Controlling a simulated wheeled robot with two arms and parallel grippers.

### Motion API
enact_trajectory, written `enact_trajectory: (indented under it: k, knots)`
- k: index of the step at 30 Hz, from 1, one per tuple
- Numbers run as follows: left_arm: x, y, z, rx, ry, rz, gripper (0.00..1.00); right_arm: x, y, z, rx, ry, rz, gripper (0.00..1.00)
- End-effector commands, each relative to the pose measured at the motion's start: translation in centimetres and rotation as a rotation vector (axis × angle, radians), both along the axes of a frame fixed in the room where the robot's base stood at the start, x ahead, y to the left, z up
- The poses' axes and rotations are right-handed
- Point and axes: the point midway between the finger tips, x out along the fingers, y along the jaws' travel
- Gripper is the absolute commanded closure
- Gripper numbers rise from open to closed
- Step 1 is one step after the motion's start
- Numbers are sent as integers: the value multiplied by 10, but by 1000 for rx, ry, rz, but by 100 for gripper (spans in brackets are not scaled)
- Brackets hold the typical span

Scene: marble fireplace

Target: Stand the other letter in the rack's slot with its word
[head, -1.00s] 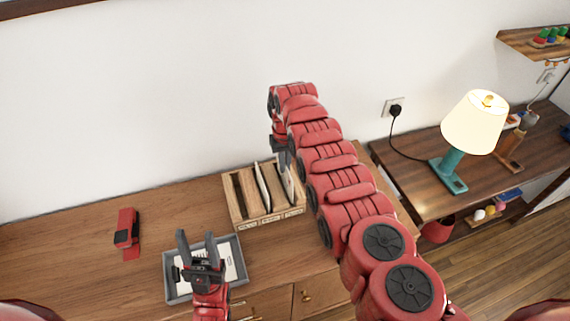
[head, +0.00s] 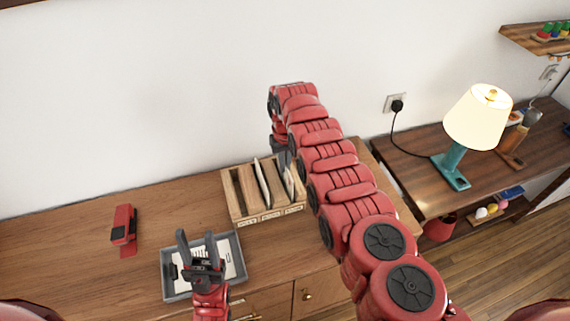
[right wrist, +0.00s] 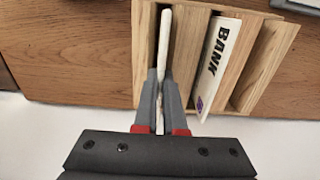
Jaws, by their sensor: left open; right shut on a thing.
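The wooden rack (head: 232,207) stands on the cabinet, with slots side by side and small front labels too blurred to read. A white letter (head: 262,182) stands tilted in a middle slot; in the right wrist view this letter (right wrist: 221,52) reads BANK. My right gripper (right wrist: 164,88) is shut on another white letter (right wrist: 165,38), seen edge-on between dividers beside the BANK letter. It also shows in the rack's right slot in the head view (head: 289,182). Its word is hidden. My left gripper (head: 201,246) is open and empty above the grey tray.
The grey tray (head: 238,250) holds white paper in front of the rack. A red stapler-like object (head: 123,230) lies to the left, with bare cabinet top around it. A lit lamp (head: 454,165) stands on the right-hand table. The wall is close behind the rack.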

Motion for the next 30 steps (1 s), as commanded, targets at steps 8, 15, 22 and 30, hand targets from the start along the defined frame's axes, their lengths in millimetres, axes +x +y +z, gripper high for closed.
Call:
enact_trajectory:
  k: [8,15,22,30]
  knots:
    - [0,0,-10,0,0,0,51,0,0,-10,0,0,0,100]
    - [0,0,-15,0,0,0,51,0,0,-15,0,0,0,100]
    - [0,0,-14,0,0,0,51,0,0,-14,0,0,0,100]
    - [0,0,-14,0,0,0,51,0,0,-14,0,0,0,58]
